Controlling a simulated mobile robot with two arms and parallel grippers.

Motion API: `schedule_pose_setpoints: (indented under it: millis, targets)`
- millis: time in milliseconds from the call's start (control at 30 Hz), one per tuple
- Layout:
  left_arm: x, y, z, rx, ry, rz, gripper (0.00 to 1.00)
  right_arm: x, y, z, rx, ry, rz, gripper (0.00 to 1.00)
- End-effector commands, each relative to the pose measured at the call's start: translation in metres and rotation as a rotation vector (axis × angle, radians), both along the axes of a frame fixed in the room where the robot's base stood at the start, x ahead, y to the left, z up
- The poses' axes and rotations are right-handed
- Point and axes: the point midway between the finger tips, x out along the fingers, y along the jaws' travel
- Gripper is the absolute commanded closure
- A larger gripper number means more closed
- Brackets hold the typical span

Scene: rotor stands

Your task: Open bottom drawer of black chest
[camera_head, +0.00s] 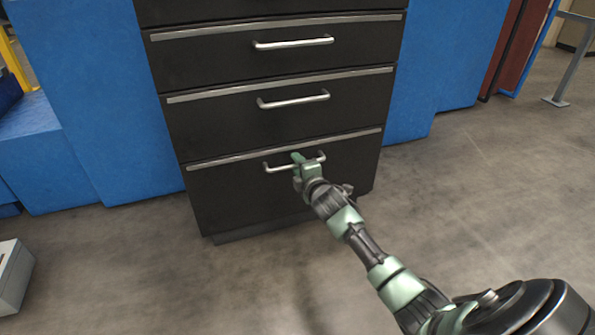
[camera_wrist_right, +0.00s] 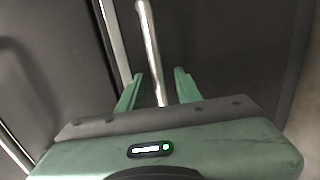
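The black chest (camera_head: 285,67) stands in the middle of the head view with several drawers. Its bottom drawer (camera_head: 235,200) looks flush with the chest front. The drawer's silver bar handle (camera_head: 274,167) is partly hidden by my right gripper (camera_head: 298,160), which is at the handle's middle. In the right wrist view, the handle (camera_wrist_right: 151,45) passes between the two green fingers of the right gripper (camera_wrist_right: 158,84). The fingers are apart, with a visible gap on both sides of the bar. My left gripper is out of view.
Blue blocks (camera_head: 100,100) stand to the left of the chest, and a blue surface (camera_head: 455,60) is to its right. A light grey box (camera_head: 12,275) is on the floor at lower left. The concrete floor (camera_head: 200,285) in front of the chest is clear.

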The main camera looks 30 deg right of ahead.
Motion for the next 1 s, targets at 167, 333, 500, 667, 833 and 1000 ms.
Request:
schedule_pose_setpoints:
  millis: [167,333,500,667,833,1000]
  targets:
    - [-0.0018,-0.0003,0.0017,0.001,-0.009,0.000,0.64,0.0050,-0.0014,-0.0010,-0.001,0.000,0.000,0.66]
    - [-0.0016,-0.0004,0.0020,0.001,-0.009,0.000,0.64,0.0047,-0.0012,-0.0007,-0.001,0.000,0.000,0.66]
    - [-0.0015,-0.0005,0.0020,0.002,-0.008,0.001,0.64,0.0046,-0.0012,-0.0008,-0.001,0.001,0.000,1.00]
    - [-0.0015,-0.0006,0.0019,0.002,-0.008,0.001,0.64,0.0045,-0.0012,-0.0011,0.000,0.001,0.000,1.00]
    - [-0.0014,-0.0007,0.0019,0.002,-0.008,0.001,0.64,0.0044,-0.0011,-0.0012,0.000,0.001,0.000,1.00]
    - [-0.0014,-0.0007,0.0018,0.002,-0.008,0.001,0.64,0.0044,-0.0009,-0.0015,0.000,0.002,0.000,1.00]
